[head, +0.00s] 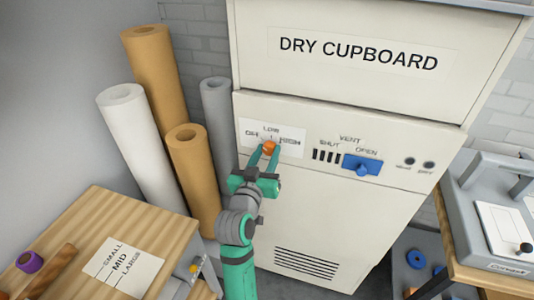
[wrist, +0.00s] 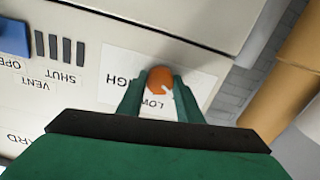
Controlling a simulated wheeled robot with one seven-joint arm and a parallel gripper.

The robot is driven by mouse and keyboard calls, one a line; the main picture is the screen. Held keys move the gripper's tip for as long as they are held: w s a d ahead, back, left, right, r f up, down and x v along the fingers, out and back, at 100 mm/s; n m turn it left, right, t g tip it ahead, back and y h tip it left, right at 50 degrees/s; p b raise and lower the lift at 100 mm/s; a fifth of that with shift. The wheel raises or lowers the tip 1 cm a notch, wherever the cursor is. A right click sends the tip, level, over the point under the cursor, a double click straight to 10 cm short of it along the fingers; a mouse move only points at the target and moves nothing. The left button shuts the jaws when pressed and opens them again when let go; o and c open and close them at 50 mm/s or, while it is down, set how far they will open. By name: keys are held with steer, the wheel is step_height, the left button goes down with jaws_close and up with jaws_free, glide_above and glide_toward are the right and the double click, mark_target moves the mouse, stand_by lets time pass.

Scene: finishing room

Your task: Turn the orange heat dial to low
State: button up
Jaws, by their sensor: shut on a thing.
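The orange heat dial (head: 269,147) sits on the front of the cream dry cupboard (head: 330,210), on a white label (head: 292,140) reading OFF, LOW and HIGH. In the wrist view the dial (wrist: 158,78) appears upside down, with LOW below it and part of HIGH to its left; OFF is hidden there. A small pale mark on the dial points to the lower right in that view, towards the side between LOW and OFF; its exact setting is hard to read. My green gripper (head: 266,154) is shut on the dial, one finger on each side.
A blue vent slider (head: 362,165) with SHUT and OPEN labels is to the right of the dial. Tall paper rolls (head: 190,165) stand to the left. A wooden bench (head: 75,225) is at lower left, and a grey machine (head: 500,205) stands at right.

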steer(key=m, duration=0.5)
steer(key=shift+a+m, duration=0.1)
steer(key=shift+m, duration=0.3)
steer(key=m, duration=0.5)
steer(key=shift+m, duration=0.4)
steer(key=shift+f, duration=0.1)
steer(key=o, duration=1)
steer(key=shift+o, duration=0.2)
steer(key=v, duration=1.1)
